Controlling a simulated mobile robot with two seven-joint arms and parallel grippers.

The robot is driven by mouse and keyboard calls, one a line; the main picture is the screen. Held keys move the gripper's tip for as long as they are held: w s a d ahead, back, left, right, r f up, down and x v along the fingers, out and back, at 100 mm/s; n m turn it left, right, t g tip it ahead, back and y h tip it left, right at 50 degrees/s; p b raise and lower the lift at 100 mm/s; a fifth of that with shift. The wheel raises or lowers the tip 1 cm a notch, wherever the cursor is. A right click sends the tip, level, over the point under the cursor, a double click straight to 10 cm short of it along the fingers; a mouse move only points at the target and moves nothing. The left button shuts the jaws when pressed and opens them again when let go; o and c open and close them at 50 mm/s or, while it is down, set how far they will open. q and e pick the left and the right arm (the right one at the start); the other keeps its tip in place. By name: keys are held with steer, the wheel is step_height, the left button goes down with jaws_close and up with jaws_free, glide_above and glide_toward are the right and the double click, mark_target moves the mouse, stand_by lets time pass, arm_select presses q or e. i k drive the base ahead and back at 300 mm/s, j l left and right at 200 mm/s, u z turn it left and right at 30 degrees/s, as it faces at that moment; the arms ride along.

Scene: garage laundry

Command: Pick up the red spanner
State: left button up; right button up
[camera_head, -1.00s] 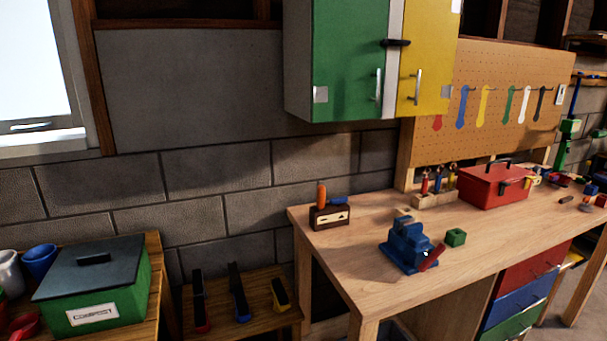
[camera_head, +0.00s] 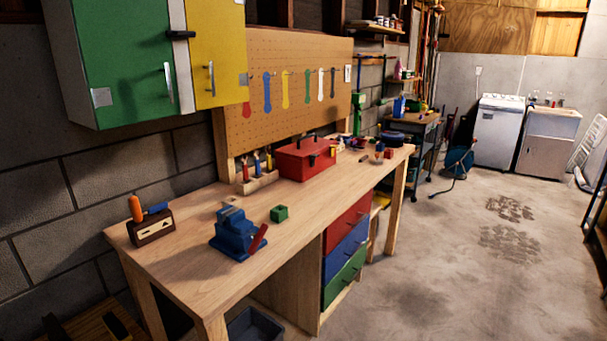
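Several coloured spanner shapes hang in a row on the pegboard (camera_head: 290,68) behind the workbench. The leftmost is a red spanner shape (camera_head: 246,109), of which only the lower end shows below the yellow cabinet door; its upper part is hidden. I cannot tell whether it is a real spanner or a painted outline. A blue vise (camera_head: 231,236) stands on the bench's near part, with a red elongated piece (camera_head: 260,240) slanting at its right side. I cannot tell whether that piece is a spanner or a handle. Neither of my grippers is in view.
The wooden workbench (camera_head: 190,272) holds a red toolbox (camera_head: 304,160), a green block (camera_head: 279,213), a tool holder (camera_head: 258,184) and a small brown box (camera_head: 151,229). A green and yellow cabinet (camera_head: 128,60) overhangs its left end. Open concrete floor (camera_head: 440,270) lies to the right.

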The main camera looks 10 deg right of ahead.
mark_target(245, 169)
steer(key=i+l+u, duration=0.1)
steer(key=l, duration=0.25)
steer(key=i+l+u, duration=0.1)
steer(key=i+l, duration=0.2)
steer(key=i+l+u, duration=0.1)
steer(key=l, duration=0.3)
steer(key=i+l+u, duration=0.1)
steer(key=i+l, duration=0.15)
steer(key=i+l+u, duration=0.1)
steer(key=l, duration=0.4)
steer(key=i+l+u, duration=0.1)
steer(key=l, duration=0.25)
steer(key=i+l+u, duration=0.1)
steer(key=l, duration=0.35)
steer(key=i, duration=0.1)
